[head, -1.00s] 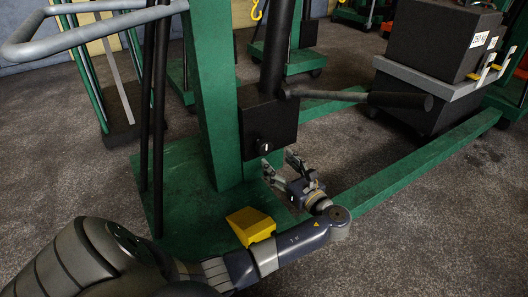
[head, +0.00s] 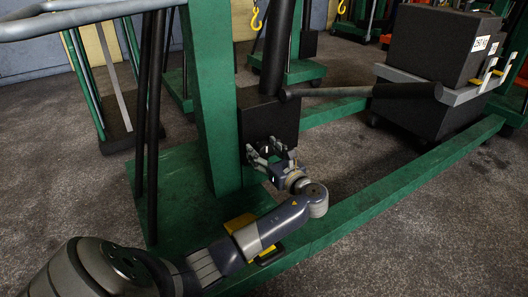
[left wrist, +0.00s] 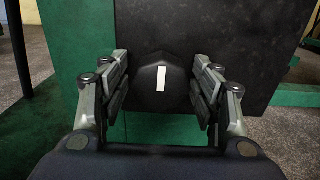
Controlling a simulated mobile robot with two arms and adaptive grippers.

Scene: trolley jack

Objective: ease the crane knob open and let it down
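The crane knob (left wrist: 147,88) is a dark round knob with an upright white mark, on the front of a black block (head: 282,115) at the foot of the crane's ram. In the left wrist view my left gripper (left wrist: 160,75) has its fingers apart, one on each side of the knob. Whether they touch it is unclear. In the head view my left gripper (head: 262,151) is at the lower front of the block and largely covers the knob. My right gripper is in neither current view.
The green mast (head: 212,100) stands left of the block. A black pump handle (head: 380,92) sticks out to the right. A yellow piece (head: 239,223) is partly behind my left arm. A green leg (head: 400,190) runs towards black weights (head: 435,45) at the right.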

